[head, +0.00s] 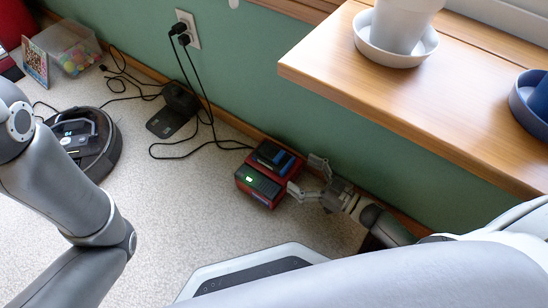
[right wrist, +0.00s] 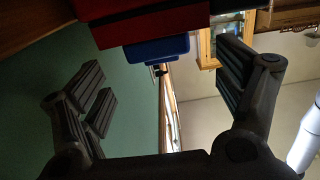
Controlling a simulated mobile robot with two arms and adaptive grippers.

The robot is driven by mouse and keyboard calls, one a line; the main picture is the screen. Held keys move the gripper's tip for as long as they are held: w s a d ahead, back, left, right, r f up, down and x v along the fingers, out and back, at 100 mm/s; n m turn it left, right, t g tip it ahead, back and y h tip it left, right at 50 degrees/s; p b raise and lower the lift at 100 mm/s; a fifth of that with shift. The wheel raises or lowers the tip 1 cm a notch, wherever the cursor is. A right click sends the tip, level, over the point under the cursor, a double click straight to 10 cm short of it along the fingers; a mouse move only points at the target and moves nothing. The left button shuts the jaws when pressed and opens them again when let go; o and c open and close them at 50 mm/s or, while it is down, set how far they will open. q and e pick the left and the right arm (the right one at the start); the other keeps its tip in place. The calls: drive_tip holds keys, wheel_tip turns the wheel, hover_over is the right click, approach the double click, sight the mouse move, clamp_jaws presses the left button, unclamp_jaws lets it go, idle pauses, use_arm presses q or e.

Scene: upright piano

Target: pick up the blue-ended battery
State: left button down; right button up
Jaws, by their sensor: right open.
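The blue-ended battery (head: 274,156) sits in the back half of a red charger (head: 244,185) on the floor by the green wall. Its blue end (right wrist: 157,50) also shows in the right wrist view, below the charger's red body (right wrist: 130,22). My right gripper (head: 305,176) is open just right of the charger. In the right wrist view its fingers (right wrist: 168,85) stand wide apart, with the blue end between and beyond them. Nothing is between the pads. My left arm shows at the left, but its gripper is out of view.
A wooden ledge (head: 400,95) with a white pot (head: 400,25) and a blue pot (head: 535,98) overhangs at the right. Black cables run from the wall outlet (head: 188,30) towards the charger. A robot vacuum (head: 85,140) is at the left. The speckled floor in front is clear.

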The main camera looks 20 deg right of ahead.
sight(289, 167)
drive_tip(key=b+x, duration=0.1)
drive_tip(key=x, duration=0.3)
drive_tip(key=shift+a, duration=0.1)
drive_tip(key=b+x, duration=0.4)
drive_tip(key=shift+w+a, duration=0.1)
drive_tip(key=shift+w, duration=0.25)
drive_tip(key=shift+w+a+r, duration=0.15)
drive_tip(key=shift+w+r, duration=0.05)
drive_tip(key=shift+w, duration=0.05)
drive_tip(key=c, duration=1.2)
drive_tip(key=shift+r, duration=0.1)
drive_tip(key=shift+c, duration=1)
